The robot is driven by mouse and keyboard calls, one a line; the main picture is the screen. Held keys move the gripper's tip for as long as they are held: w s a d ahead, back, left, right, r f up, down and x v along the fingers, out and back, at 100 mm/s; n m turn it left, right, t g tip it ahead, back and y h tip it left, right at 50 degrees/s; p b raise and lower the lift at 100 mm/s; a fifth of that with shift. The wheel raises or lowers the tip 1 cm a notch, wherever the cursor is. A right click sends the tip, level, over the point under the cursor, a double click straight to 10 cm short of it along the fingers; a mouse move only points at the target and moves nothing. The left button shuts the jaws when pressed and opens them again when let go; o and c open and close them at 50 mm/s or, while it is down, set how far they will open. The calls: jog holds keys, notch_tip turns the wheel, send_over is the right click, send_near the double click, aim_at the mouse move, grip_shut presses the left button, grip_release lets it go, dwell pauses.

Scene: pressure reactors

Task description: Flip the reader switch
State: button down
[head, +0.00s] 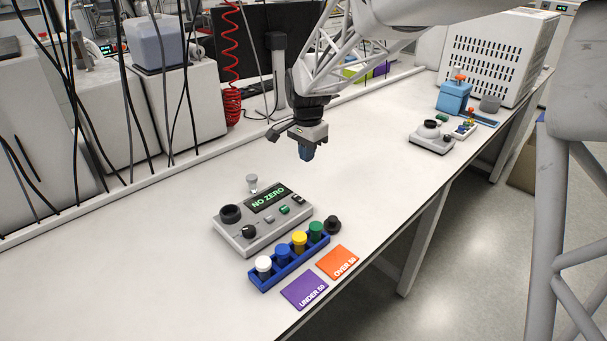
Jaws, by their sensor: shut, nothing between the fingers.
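The reader (262,237) is a grey box on the near part of the bench. Its lit display (269,199) reads "NO ZERO" in green. Its top carries a black round port (230,214), a black knob (249,231), a small green button (284,210) and a small dark switch (299,199) at the right end. The switch's position is too small to tell. My gripper (306,155) is shut and empty. It hangs above the bench, beyond the reader in the picture and apart from it.
A blue rack (293,269) holds vials with white, blue, yellow and green caps in front of the reader. A black round piece (333,224), purple card (304,291) and orange card (338,262) lie nearby. A clear-stemmed piece (252,183) stands behind the reader. The bench middle is clear.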

aim_at(302, 200)
jog(key=shift+w+a+f, duration=0.6)
jog(key=shift+w+a, duration=0.2)
jog(key=shift+f, duration=0.1)
notch_tip(302, 200, down, 14)
jog(key=shift+r, duration=0.1)
dwell(0.6)
